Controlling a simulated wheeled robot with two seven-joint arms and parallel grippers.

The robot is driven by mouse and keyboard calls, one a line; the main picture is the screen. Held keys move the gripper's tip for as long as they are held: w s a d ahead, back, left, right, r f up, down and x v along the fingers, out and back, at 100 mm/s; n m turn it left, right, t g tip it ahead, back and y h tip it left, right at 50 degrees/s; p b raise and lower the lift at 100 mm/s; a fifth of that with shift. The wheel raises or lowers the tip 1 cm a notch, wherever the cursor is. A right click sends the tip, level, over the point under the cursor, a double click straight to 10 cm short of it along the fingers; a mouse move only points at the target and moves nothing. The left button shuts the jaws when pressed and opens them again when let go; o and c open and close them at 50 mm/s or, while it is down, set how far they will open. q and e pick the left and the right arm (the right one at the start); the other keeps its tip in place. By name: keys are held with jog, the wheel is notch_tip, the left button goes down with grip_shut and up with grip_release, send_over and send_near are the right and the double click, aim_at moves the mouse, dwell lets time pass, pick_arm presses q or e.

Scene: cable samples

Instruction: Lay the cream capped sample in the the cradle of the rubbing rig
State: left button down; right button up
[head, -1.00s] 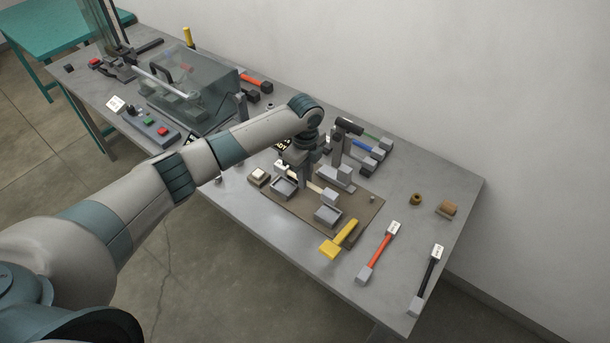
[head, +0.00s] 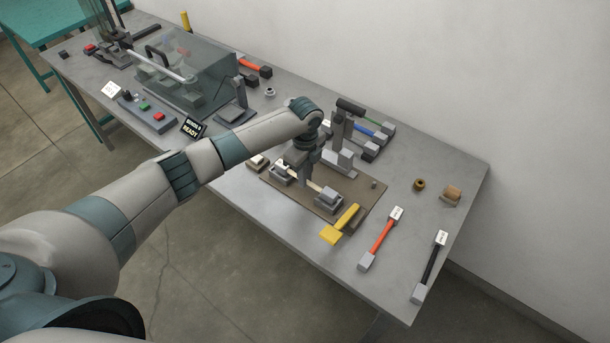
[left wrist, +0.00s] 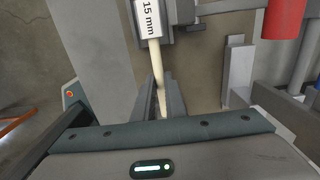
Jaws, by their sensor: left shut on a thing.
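The cream sample (head: 316,187) has a thin cream rod and pale grey caps. My left gripper (head: 304,183) is shut on its rod, pointing down. The cradle of the rubbing rig is two grey open trays, a near-right one (head: 326,208) and a far-left one (head: 277,180), on a brown base plate (head: 365,203). The caps line up with the trays; I cannot tell whether they rest in them or hang just above. In the left wrist view the rod (left wrist: 158,72) runs between the fingers to a cap (left wrist: 150,20) labelled "15 mm". My right gripper is not in view.
The rig's grey post (head: 338,130) with a dark top stands behind the gripper. A yellow lever (head: 342,222) sits at the plate's front right. Red (head: 381,240) and black (head: 429,268) samples lie right. A clear-covered rig (head: 195,80) stands left. Bare table surrounds the red sample.

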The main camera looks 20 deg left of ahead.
pick_arm(q)
jog(key=shift+f, duration=0.3)
dwell(0.5)
jog(key=c, duration=1.7)
grip_release()
jog(key=shift+r, duration=0.1)
jog(key=shift+r+b, duration=2.55)
jog(key=shift+r, duration=6.1)
jog(key=shift+s+f, duration=0.1)
